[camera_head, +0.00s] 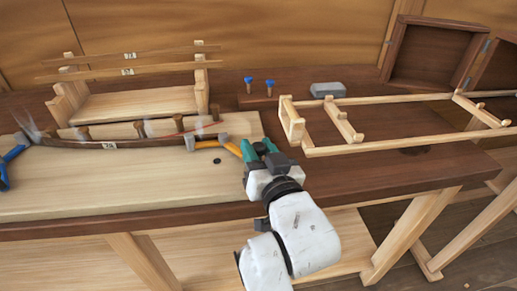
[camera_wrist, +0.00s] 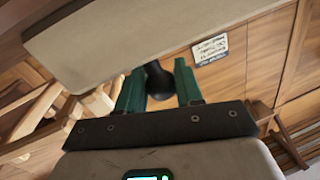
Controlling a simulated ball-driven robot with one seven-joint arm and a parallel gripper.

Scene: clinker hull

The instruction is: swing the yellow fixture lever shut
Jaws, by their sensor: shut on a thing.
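The yellow fixture lever (camera_head: 232,149) is in the head view, at the right end of a curved dark plank (camera_head: 150,142) on the pale work board. It slants from a metal clamp on the plank toward my gripper (camera_head: 259,149). My gripper, with green fingers, is at the lever's free end. In the wrist view, a black knob (camera_wrist: 157,80) sits between the two green fingers of my gripper (camera_wrist: 160,88). My gripper is shut on this end of the lever. The yellow part does not show in the wrist view.
A blue-handled tool (camera_head: 10,165) is at the far left. Two blue-topped pegs (camera_head: 259,84) and a grey block (camera_head: 327,89) stand behind. A pale wooden frame (camera_head: 400,149) and an open dark box (camera_head: 432,55) are at the right. The pale board (camera_head: 150,185) is mostly clear in front.

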